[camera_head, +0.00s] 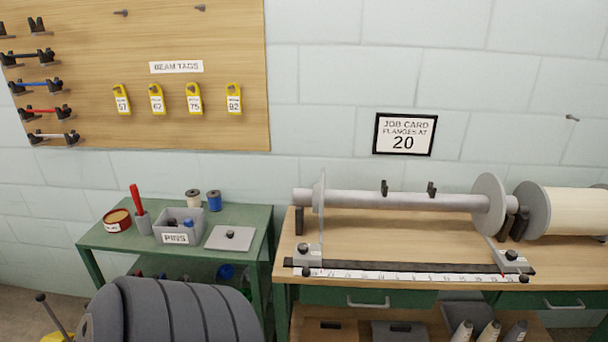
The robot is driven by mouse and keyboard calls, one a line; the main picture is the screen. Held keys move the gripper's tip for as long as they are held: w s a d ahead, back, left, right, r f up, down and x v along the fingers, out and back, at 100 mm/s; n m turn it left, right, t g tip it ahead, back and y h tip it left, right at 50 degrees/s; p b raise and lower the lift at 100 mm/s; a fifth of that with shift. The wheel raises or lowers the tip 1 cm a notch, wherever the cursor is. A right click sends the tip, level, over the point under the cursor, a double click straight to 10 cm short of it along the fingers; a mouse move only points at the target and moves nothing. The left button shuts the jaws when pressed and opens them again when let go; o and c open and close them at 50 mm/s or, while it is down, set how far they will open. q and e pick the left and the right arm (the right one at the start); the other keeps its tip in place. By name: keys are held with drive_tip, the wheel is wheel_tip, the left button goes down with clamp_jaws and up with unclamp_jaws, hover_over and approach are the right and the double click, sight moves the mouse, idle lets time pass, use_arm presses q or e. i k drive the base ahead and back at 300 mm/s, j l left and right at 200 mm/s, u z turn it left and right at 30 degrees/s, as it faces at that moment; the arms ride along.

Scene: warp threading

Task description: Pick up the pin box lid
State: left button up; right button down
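The pin box lid (230,238) is a flat, light grey square plate with a small dark knob in its middle. It lies on the green side table at the right of the open pin box. Neither of my grippers shows in the head view.
The green table (150,243) also bears a red tin (117,220), a small cup with a red-handled tool (138,203) and two spools (194,199). A large dark ribbed roll (170,312) stands in front of it. A wooden bench (400,240) with a beam is at right.

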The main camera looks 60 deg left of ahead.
sight(224, 238)
drive_tip(key=u, duration=2.7)
